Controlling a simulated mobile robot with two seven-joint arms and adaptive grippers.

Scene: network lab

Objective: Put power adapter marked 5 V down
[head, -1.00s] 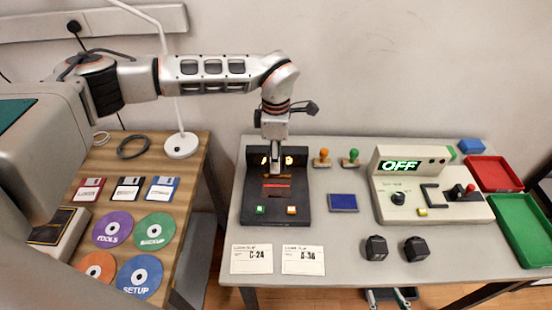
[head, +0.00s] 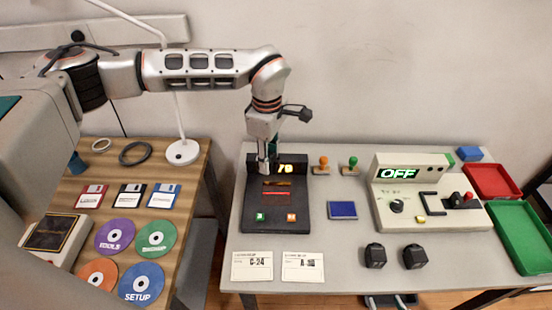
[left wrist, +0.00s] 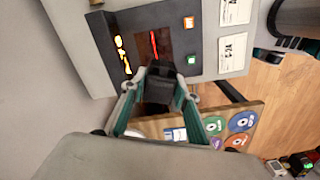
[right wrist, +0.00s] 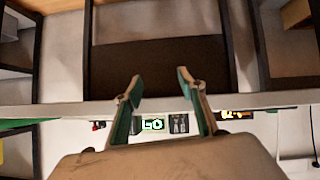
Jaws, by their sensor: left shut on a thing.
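My left gripper (head: 264,164) is above the back left part of the black test unit (head: 262,214), partly covering its lit display. In the left wrist view, my left gripper (left wrist: 158,92) is shut on a dark block, the power adapter (left wrist: 157,94); no marking on it can be read. In the head view the held adapter is hidden or too small to make out. Two other black adapters, one on the left (head: 375,256) and one on the right (head: 415,252), stand near the table's front edge. My right gripper (right wrist: 160,85) is open and empty, below the table edge.
A beige device (head: 432,211) reading OFF stands to the right, beside red (head: 492,181) and green (head: 523,236) trays. Two stamps and a blue pad (head: 342,209) lie between. Two cards (head: 252,266) lie in front. A wooden desk (head: 190,200) with disks is at left.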

